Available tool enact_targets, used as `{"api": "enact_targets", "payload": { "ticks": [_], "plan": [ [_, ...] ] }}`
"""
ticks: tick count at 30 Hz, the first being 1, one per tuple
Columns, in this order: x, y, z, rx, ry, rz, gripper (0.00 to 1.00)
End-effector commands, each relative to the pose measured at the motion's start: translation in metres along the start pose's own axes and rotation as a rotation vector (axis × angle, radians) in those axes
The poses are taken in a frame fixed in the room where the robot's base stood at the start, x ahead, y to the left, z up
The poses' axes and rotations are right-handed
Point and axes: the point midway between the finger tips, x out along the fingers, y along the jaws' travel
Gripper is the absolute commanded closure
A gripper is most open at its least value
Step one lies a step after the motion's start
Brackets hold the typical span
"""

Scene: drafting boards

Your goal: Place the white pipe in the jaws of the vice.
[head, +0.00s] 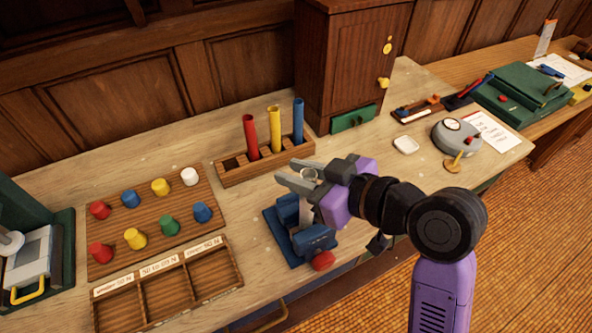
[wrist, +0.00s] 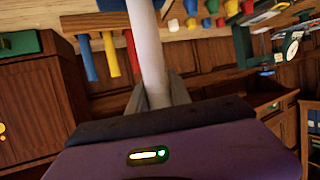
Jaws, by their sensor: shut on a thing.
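My gripper (head: 296,180) is shut on the white pipe, which stands roughly upright between the fingers. The pipe's round top end (head: 308,174) shows just above the fingers in the head view. In the wrist view the white pipe (wrist: 148,50) runs up from between the fingers. The blue vice (head: 316,239), with a red knob on its handle, stands on the table directly below my gripper in the picture. The fingers and my wrist hide much of the pipe and part of the jaws, so I cannot tell whether the pipe's lower end is between the jaws.
Behind the vice, a wooden rack (head: 238,174) holds red, yellow and blue tubes. A pegboard (head: 150,215) with coloured pegs and a divided tray (head: 168,290) lie left. A wooden cabinet (head: 345,60) stands behind. A white dish (head: 405,145) and a grey gauge (head: 448,137) lie right.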

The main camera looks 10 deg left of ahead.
Motion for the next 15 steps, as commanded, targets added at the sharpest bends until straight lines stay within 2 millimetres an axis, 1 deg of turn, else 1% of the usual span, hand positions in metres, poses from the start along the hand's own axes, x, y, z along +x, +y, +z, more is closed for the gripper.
{"api": "enact_targets", "payload": {
  "ticks": [7, 8, 10, 11, 15],
  "plan": [
    [0.0016, 0.0001, 0.0038, 0.000, 0.000, 0.000, 1.00],
    [0.0012, 0.0001, 0.0028, 0.000, 0.000, 0.000, 0.70],
    [0.0011, 0.0001, 0.0026, 0.000, 0.000, 0.000, 0.56],
    [0.0011, 0.0000, 0.0026, 0.000, -0.001, 0.000, 0.54],
    [0.0011, 0.0001, 0.0025, 0.000, 0.000, 0.000, 0.54]
  ]
}}
